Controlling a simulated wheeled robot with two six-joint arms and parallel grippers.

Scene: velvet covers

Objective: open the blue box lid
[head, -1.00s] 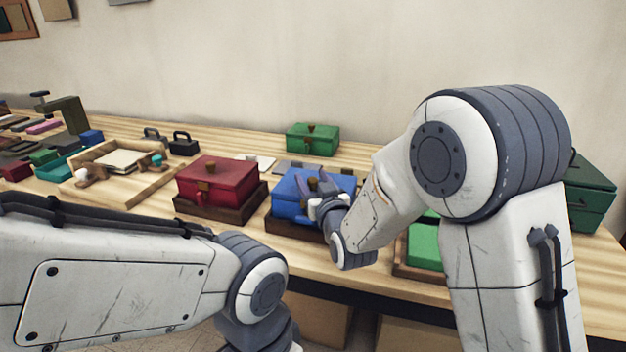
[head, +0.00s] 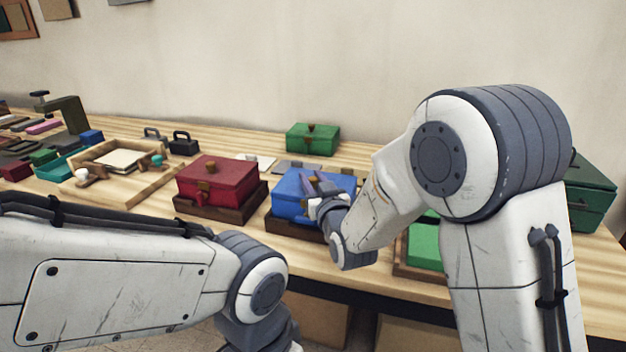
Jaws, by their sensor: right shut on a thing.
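The blue box (head: 290,198) sits on a dark wooden base on the workbench, right of the red box. Its lid looks closed. My right gripper (head: 313,183) is at the top of the blue box, its fingers shut on the lid's knob, which is mostly hidden by the fingers. My right wrist and forearm cover the box's right front. My left arm comes in low at the left, and its gripper is out of the picture below.
A red box (head: 217,180) on a wooden base stands close on the left. A green box (head: 313,138) stands behind, and a light green block (head: 425,246) lies to the right in a wooden tray. A wooden tray (head: 118,190) with small parts is farther left.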

